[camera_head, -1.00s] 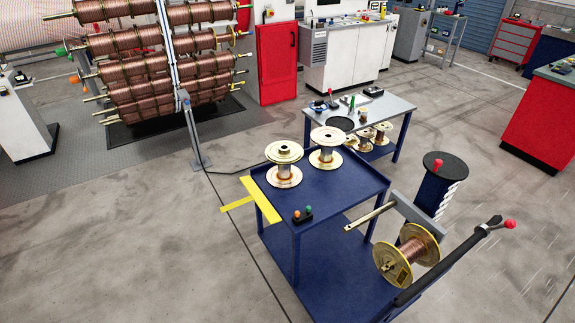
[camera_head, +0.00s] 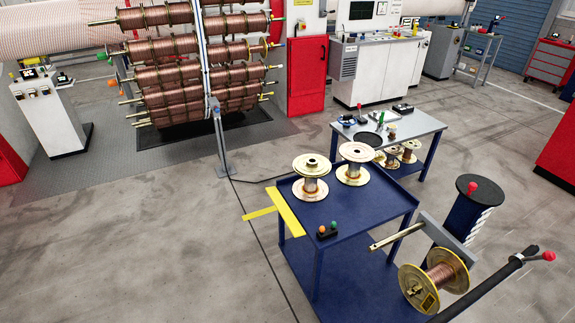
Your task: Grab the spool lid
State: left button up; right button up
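Two cream-and-gold spools stand upright on the blue cart (camera_head: 350,213): a left spool (camera_head: 311,186) with a raised gold hub on top and a right spool (camera_head: 352,176) with a pale round top flange. I cannot tell whether either top is a separate lid. A black disc (camera_head: 368,139) lies on the grey worktable (camera_head: 411,123) behind. A black round top with a red knob (camera_head: 473,184) sits on a dark blue stand to the right. I cannot tell which of these is the spool lid. Neither of my grippers is in view.
A copper-wound spool (camera_head: 442,277) hangs beside the cart's right side, near a black bar with a red ball end (camera_head: 547,256).

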aim_at(309, 164)
jog(key=u, duration=0.85)
jog(key=i, duration=2.05)
jog(key=z, duration=2.75)
jog(key=i, duration=0.5)
jog(key=u, duration=2.6)
